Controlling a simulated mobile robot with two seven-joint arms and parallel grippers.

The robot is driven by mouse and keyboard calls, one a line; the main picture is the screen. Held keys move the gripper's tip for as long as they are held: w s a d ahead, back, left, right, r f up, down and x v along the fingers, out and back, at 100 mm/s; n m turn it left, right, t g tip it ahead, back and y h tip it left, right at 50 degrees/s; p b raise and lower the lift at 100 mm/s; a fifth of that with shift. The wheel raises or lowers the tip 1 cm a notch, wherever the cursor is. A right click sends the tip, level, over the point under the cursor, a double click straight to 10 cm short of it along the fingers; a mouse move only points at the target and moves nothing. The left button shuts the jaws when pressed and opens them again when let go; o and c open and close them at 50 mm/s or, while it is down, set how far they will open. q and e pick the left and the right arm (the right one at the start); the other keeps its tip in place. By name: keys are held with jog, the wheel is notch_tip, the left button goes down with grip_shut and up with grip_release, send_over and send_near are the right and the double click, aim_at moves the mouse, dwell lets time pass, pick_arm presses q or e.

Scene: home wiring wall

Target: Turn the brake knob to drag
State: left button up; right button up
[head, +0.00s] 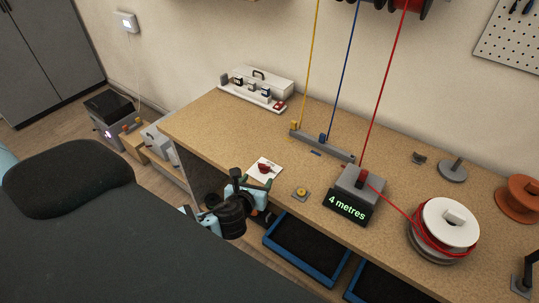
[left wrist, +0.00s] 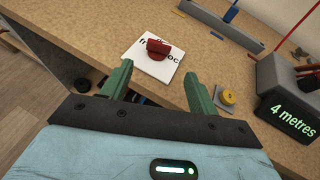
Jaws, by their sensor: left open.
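The brake knob (head: 264,168) is a small red knob on a white labelled plate (head: 258,178) near the front edge of the workbench. In the left wrist view the red knob (left wrist: 158,49) sits on the white plate (left wrist: 141,61), and its label is partly hidden by the knob. My left gripper (head: 248,190) is just in front of the plate, at the bench's front edge. In the left wrist view its two green fingers (left wrist: 158,82) are apart with nothing between them, and the knob lies beyond their tips. My right gripper is not in view.
A grey box with a "4 metres" display (head: 347,206) stands right of the plate, with a red wire running to a white spool (head: 450,222). A yellow button (head: 300,193) lies between. Blue-rimmed trays (head: 305,248) are below the front edge. A grey wire guide (head: 322,146) is behind.

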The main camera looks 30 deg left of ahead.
aim_at(264, 167)
pick_arm(q)
jog(key=x, duration=0.4)
jog(key=b+x, duration=0.1)
jog(key=x, duration=0.1)
jog(key=shift+w+a+r, duration=0.25)
jog(key=shift+r, duration=0.05)
jog(key=shift+w+a+f, duration=0.15)
jog(key=shift+w+f, duration=0.1)
jog(key=shift+w, duration=0.4)
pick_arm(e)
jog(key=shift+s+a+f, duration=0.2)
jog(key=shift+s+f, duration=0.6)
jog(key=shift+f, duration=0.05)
pick_arm(q)
jog(key=shift+m, duration=0.3)
jog(key=c, duration=1)
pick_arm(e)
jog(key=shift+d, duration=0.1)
